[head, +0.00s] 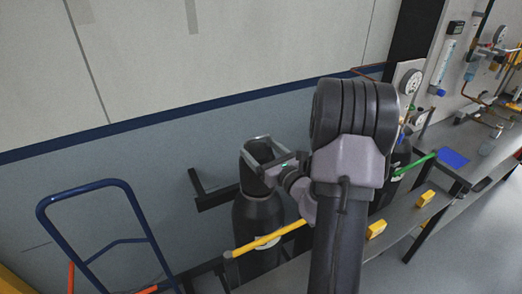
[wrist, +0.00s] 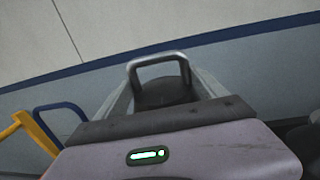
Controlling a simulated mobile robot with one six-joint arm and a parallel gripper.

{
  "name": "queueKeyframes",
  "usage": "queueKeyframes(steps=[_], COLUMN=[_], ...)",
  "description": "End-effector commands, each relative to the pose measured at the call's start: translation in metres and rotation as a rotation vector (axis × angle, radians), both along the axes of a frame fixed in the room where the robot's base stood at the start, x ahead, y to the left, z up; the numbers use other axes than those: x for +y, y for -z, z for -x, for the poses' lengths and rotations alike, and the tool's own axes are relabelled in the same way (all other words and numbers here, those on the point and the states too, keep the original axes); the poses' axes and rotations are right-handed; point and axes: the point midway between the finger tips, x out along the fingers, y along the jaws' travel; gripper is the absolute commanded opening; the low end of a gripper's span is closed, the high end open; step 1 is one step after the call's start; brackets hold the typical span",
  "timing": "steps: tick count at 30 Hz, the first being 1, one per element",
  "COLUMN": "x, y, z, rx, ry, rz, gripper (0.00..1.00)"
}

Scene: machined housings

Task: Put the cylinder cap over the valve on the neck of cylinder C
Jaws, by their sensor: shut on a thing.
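My gripper (head: 264,155) is shut on the dark cylinder cap (head: 250,184), with its pale fingers around the cap's upper part. In the wrist view the cap (wrist: 164,94) shows as a dark rounded top between the fingers. The cap is directly above the shoulder of a dark cylinder (head: 257,222) by the wall, and its lower edge appears to meet the neck. I cannot tell whether it is fully seated. The valve is hidden. A pale label shows on the cylinder, partly behind a yellow bar, but I cannot read a letter.
A yellow bar (head: 268,240) crosses in front of the cylinder. A blue-framed hand truck (head: 128,186) stands at the left. Another dark cylinder (head: 400,158) is partly behind my arm. Gauges and piping (head: 411,82) line the wall at right; yellow blocks (head: 376,229) sit on a rail.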

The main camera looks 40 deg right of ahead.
Motion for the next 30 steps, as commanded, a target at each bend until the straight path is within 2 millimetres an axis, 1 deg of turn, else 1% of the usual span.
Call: queueKeyframes(steps=[14, 15, 17, 18, 26, 29, 30], x=[0.000, 0.000, 0.000, 0.000, 0.000, 0.001, 0.002], y=[0.012, 0.011, 0.011, 0.011, 0.012, 0.012, 0.012], z=[0.000, 0.000, 0.000, 0.000, 0.003, 0.015, 0.024], rx=[-0.002, -0.002, -0.002, -0.002, 0.001, 0.000, 0.002], ry=[0.001, 0.000, 0.000, 0.000, 0.001, 0.002, 0.004], rz=[0.000, 0.000, 0.000, 0.000, 0.000, 0.000, -0.001], gripper=[0.08, 0.85, 0.96, 1.00, 1.00, 1.00, 1.00])
